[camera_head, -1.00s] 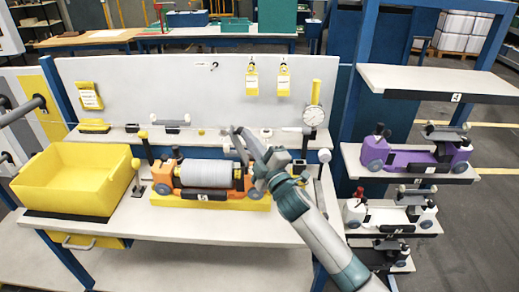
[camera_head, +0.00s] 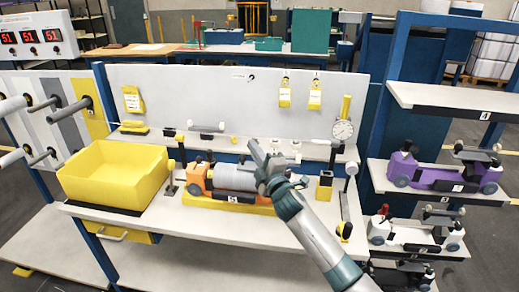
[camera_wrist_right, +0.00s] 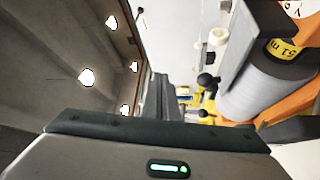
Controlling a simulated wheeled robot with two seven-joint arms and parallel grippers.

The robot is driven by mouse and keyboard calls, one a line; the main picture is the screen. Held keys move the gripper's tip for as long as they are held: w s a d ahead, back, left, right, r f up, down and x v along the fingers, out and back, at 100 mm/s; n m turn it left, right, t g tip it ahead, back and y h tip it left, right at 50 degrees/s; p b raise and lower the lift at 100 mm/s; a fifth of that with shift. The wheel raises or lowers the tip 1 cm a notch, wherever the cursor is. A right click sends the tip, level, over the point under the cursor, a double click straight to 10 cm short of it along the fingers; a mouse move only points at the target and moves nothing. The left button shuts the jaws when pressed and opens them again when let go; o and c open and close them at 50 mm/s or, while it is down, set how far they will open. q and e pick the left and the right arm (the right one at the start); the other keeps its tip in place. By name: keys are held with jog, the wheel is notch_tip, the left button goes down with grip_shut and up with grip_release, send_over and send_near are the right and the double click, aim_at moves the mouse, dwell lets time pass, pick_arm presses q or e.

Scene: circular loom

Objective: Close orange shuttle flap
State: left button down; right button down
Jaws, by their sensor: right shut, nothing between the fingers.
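The orange shuttle (camera_head: 197,178) lies on a yellow base (camera_head: 228,205) on the workbench, with a grey spool (camera_head: 232,177) inside it. The shuttle (camera_wrist_right: 302,97) and the spool (camera_wrist_right: 262,82) also show at the right of the right wrist view. My right gripper (camera_head: 258,155) is shut and empty, above and beside the right end of the shuttle. My arm hides that end, and I cannot tell how the flap stands. In the right wrist view the gripper's body fills the bottom. My left gripper is not in view.
A yellow bin (camera_head: 112,172) stands left of the shuttle. A gauge (camera_head: 343,130) stands on the bench to the right. Shelves at the right hold a purple shuttle (camera_head: 440,177) and a white one (camera_head: 415,232). The bench front is clear.

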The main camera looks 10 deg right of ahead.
jog(key=a+f+n+g+p, duration=0.1)
jog(key=a+f+p, duration=0.1)
jog(key=w+a+f+n+g+p, duration=0.1)
jog(key=f+n+p, duration=0.1)
jog(key=shift+w+a+n, duration=0.1)
jog(key=shift+a+n, duration=0.2)
jog(key=shift+a, duration=0.05)
jog(key=shift+a+f+g+h, duration=0.2)
jog(key=shift+f+g+h, duration=0.1)
jog(key=shift+f, duration=0.2)
jog(key=shift+p, duration=0.3)
